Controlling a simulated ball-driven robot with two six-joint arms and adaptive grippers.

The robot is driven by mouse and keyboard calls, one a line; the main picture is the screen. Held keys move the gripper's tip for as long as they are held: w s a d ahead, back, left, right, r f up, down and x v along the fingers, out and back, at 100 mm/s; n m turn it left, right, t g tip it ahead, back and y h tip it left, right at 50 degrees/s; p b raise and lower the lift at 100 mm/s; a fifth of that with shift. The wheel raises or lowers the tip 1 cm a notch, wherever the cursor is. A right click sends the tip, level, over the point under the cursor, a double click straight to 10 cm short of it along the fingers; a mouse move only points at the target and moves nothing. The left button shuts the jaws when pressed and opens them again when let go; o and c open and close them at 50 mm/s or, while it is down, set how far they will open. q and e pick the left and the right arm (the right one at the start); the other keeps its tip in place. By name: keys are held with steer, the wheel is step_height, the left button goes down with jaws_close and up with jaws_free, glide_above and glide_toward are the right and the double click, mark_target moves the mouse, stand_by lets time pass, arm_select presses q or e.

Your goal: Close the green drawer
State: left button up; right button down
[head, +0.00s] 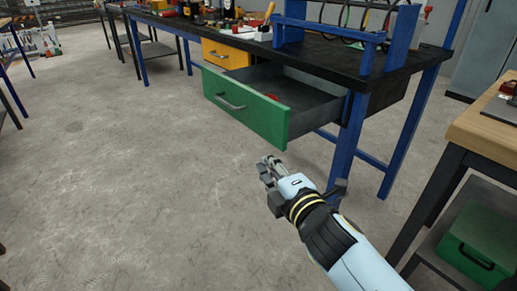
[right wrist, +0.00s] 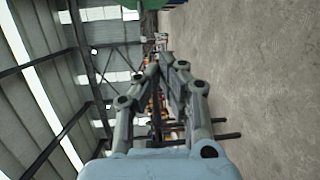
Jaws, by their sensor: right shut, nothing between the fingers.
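The green drawer (head: 244,106) is pulled out from under the dark workbench (head: 335,62) in the head view. Its front panel has a grey bar handle, and a small red item lies inside. My right gripper (head: 267,164) is below and just in front of the drawer's right end, apart from it. In the right wrist view the right gripper (right wrist: 167,62) has its fingers together, with nothing held. A bit of green at the top edge of that view may be the drawer. My left gripper is in neither view.
A yellow drawer (head: 226,54) beside the green one is shut. Blue bench legs (head: 347,138) stand right of the green drawer. A wooden-topped table (head: 487,122) with a green box (head: 474,252) on its lower shelf is at the right. The concrete floor at left is clear.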

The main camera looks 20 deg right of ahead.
mark_target(260, 126)
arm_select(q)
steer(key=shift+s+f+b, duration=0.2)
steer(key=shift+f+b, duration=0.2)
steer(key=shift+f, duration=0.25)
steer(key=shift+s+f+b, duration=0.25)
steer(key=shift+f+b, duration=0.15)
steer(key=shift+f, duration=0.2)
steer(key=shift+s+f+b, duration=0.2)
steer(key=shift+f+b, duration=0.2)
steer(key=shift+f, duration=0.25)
arm_select(e)
steer(key=shift+t, duration=0.5)
steer(key=shift+w+d+r, duration=0.3)
steer(key=shift+w+d, duration=0.2)
steer(key=shift+w, duration=1.65)
steer(key=shift+w+d+r, duration=0.3)
steer(key=shift+w+d, duration=0.15)
steer(key=shift+w, duration=1.7)
steer(key=shift+w+d+r, duration=0.3)
steer(key=shift+w+d, duration=0.2)
steer(key=shift+w, duration=1.65)
